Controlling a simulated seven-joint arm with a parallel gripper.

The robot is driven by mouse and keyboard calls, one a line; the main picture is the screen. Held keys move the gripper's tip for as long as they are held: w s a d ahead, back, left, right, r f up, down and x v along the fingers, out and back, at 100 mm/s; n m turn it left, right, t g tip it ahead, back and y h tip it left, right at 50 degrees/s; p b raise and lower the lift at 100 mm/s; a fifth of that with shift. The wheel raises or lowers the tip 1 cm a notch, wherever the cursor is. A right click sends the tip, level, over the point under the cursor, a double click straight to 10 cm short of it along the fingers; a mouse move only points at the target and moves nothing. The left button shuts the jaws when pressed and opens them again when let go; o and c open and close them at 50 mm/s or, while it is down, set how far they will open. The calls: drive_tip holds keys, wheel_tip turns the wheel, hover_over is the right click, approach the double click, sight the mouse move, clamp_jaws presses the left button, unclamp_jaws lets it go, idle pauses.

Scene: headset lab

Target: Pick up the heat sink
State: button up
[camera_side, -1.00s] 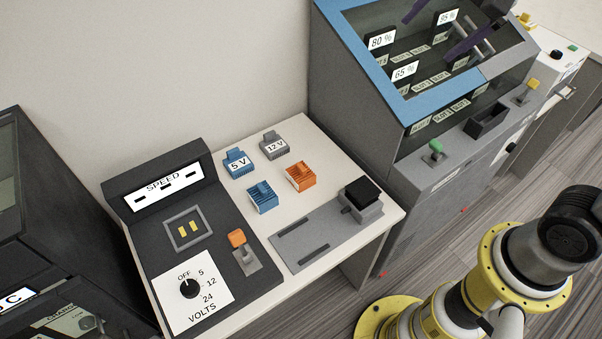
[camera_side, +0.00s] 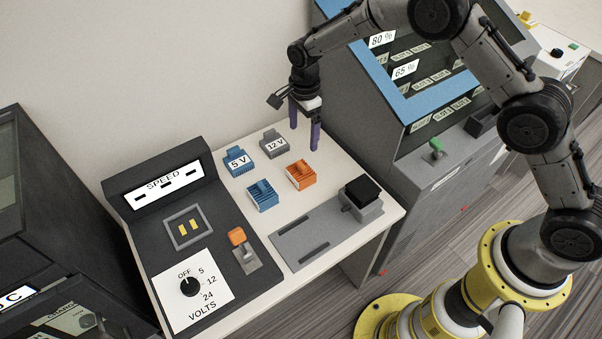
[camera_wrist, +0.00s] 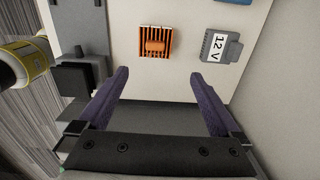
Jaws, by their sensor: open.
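Two finned blocks look like heat sinks, one orange (camera_side: 301,176) and one blue (camera_side: 262,197), side by side on the white table. My gripper (camera_side: 304,137) is open and empty above the back right part of the table, with purple fingers pointing down. In the wrist view its fingers (camera_wrist: 160,77) are spread wide, and the orange block lies ahead of them, apart from both. I cannot tell which block the task means.
A blue 5 V block (camera_side: 238,163) and a grey 12 V block (camera_side: 275,145) stand behind the finned blocks. A grey plate with a black-topped block (camera_side: 362,195) is at right. A speed panel (camera_side: 163,184) is at left, and a blue-framed cabinet (camera_side: 408,107) at right.

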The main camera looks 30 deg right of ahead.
sight(301, 171)
drive_tip(key=f, duration=0.9)
drive_tip(key=shift+s+a+f, duration=0.2)
drive_tip(key=shift+s, duration=0.05)
drive_tip(key=shift+s+a+f, duration=0.1)
drive_tip(key=shift+a+f, duration=0.1)
drive_tip(key=shift+f, duration=1.15)
drive_tip(key=shift+s+a+f, duration=0.1)
drive_tip(key=shift+a+f, duration=0.1)
drive_tip(key=shift+f, duration=1.15)
drive_tip(key=c, duration=1.2)
